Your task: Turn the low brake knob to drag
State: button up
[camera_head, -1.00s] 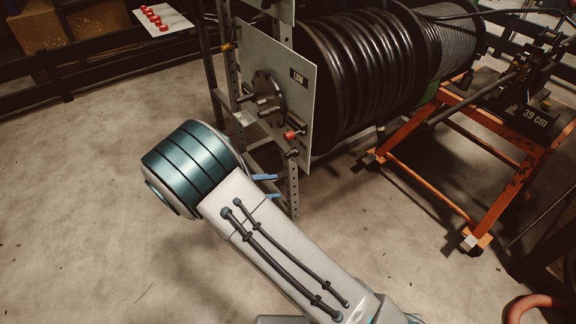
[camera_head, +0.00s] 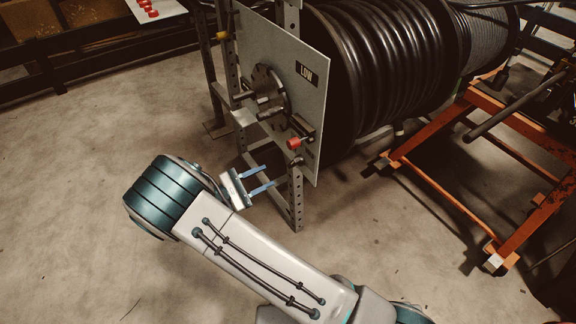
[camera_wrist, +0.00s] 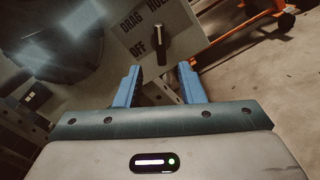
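In the wrist view the low brake knob (camera_wrist: 159,45) is a dark bar knob with a pale mark near its upper end. It stands on a grey plate printed DRAG, HOLD and OFF, with its bar roughly upright in the picture. My gripper (camera_wrist: 158,82) is open and empty, its two blue fingers apart below the knob and not around it. In the head view my gripper (camera_head: 268,177) is in front of the grey plate (camera_head: 257,50) marked LOW, below its lower edge. A red-tipped part (camera_head: 294,143) sticks out low on that plate.
A round metal hub (camera_head: 268,90) projects from the plate, beside the black hose reel (camera_head: 385,65). A perforated metal post (camera_head: 296,200) stands under the plate. An orange wheeled frame (camera_head: 510,120) is at right. The floor at left is clear.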

aim_at(291, 165)
jog(key=b+x, duration=0.2)
jog(key=x, duration=0.7)
jog(key=shift+d, duration=0.15)
grip_shut()
